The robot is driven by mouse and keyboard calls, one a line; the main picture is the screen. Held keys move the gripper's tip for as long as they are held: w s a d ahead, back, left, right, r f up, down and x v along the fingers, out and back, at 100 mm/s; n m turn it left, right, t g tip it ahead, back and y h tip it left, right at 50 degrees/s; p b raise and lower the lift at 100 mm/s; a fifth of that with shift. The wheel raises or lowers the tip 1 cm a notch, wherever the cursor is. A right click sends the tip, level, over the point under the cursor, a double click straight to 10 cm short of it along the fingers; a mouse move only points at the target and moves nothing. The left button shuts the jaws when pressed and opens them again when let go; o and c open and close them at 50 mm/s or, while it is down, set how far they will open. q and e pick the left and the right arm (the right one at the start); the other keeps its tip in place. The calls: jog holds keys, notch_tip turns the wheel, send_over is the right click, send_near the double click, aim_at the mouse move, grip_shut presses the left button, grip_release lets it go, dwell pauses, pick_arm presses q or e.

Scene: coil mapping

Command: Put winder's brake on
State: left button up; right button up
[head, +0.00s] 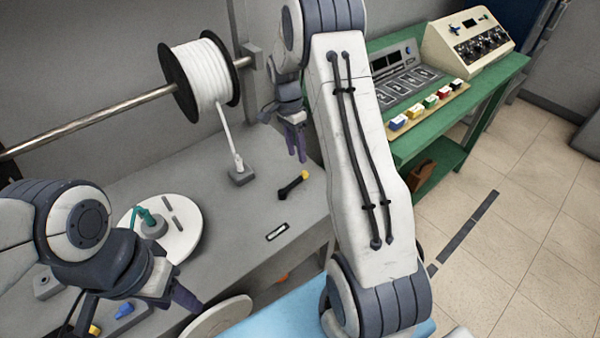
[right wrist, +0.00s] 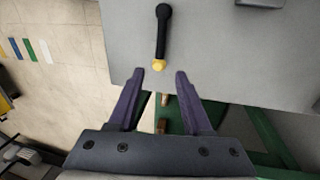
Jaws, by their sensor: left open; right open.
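A black lever with a yellow end (head: 293,185) lies on the grey bench top (head: 225,215); it may be the brake, but no label shows. My right gripper (head: 296,150) is open and empty above and behind it. In the right wrist view the lever (right wrist: 162,32) points its yellow end towards the gap between my right fingertips (right wrist: 159,75). No contact shows. A spool of white cord (head: 208,75) with black flanges sits on a metal shaft. A pale disc (head: 185,240) with a teal crank (head: 145,217) lies on the bench. My left gripper (head: 180,297) is open and empty near the disc.
The cord runs down to a small grey block (head: 241,177) left of the lever. A dark-framed label (head: 277,232) lies in front. A green table (head: 490,85) with control panels stands right. Bare bench surrounds the lever; tiled floor (head: 540,200) lies beyond.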

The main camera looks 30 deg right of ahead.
aim_at(293, 184)
jog(key=f, duration=0.2)
jog(key=s+f, duration=0.1)
jog(key=f, duration=0.2)
jog(key=f+p, duration=0.1)
jog(key=f, duration=0.2)
jog(key=shift+s+f, duration=0.25)
jog(key=shift+s, duration=0.1)
grip_shut()
dwell(0.9)
